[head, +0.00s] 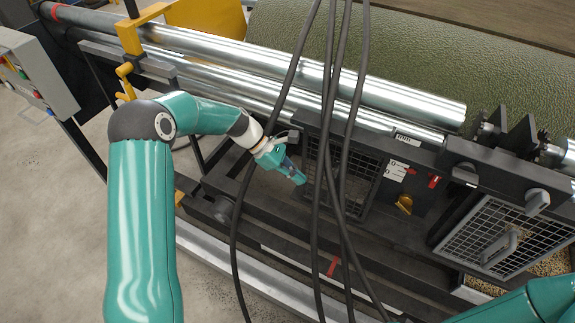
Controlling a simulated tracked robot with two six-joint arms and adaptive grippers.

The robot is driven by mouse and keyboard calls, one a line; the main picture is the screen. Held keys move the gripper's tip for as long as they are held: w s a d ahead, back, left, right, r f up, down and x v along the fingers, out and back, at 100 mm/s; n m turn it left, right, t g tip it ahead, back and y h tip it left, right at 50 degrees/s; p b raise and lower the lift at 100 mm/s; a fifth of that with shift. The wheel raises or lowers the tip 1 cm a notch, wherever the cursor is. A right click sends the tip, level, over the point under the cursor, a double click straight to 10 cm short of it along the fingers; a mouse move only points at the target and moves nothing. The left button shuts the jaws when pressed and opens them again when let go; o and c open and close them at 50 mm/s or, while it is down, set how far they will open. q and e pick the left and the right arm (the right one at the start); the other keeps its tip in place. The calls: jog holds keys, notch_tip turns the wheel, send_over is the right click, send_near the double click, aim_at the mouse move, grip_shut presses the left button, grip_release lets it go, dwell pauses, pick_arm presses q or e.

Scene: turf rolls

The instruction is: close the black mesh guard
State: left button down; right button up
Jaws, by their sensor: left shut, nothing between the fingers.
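The black mesh guard (362,178) is a dark mesh panel in the middle of the head view, set in the machine's front. Several black cables hang in front and hide part of it. I cannot tell how far it stands open. My left gripper (300,179) is shut and empty, with its fingertips near the guard's left edge. I cannot tell whether they touch it. My right arm shows only as a teal part at the lower right; its gripper is out of view.
A grey mesh guard (505,236) with a handle is on the right. The black cables (318,130) cross the view from top to bottom. Steel rollers (300,72) run along the top of the machine. A control box (32,75) is at the left.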

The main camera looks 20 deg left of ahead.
aim_at(334, 186)
pick_arm(q)
jog(key=d+f+p, duration=0.1)
jog(key=d+f, duration=0.1)
jog(key=d, duration=0.4)
jog(key=shift+w+f, duration=0.15)
jog(key=shift+w, duration=0.3)
pick_arm(e)
jog(key=shift+r, duration=0.85)
pick_arm(q)
jog(key=shift+d, duration=0.1)
